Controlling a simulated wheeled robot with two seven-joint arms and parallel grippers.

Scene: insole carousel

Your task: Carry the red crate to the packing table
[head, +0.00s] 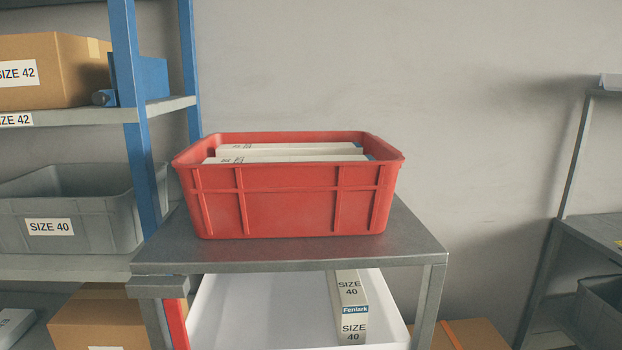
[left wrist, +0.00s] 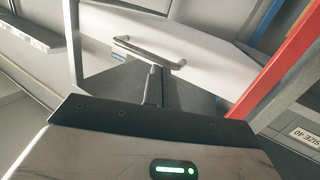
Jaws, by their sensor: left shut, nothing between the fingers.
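The red crate (head: 290,205) sits upright on the grey top of a metal stand (head: 290,255) in the head view. White boxes (head: 290,152) stand inside it, their tops near its rim. Neither gripper shows in the head view, and nothing of mine touches the crate there. My left gripper (left wrist: 153,84) is in the left wrist view. Its thin dark fingers are shut with nothing held, pointing toward a white surface and a grey bar (left wrist: 148,52). The crate cannot be made out for certain in that view. My right gripper is not in view. No packing table can be identified.
A white tray (head: 250,305) with a SIZE 40 box (head: 350,305) is under the stand's top. A blue-post shelf (head: 140,125) with a grey bin (head: 70,210) stands close at left. Another rack (head: 570,165) stands at right. Wall and open space lie between.

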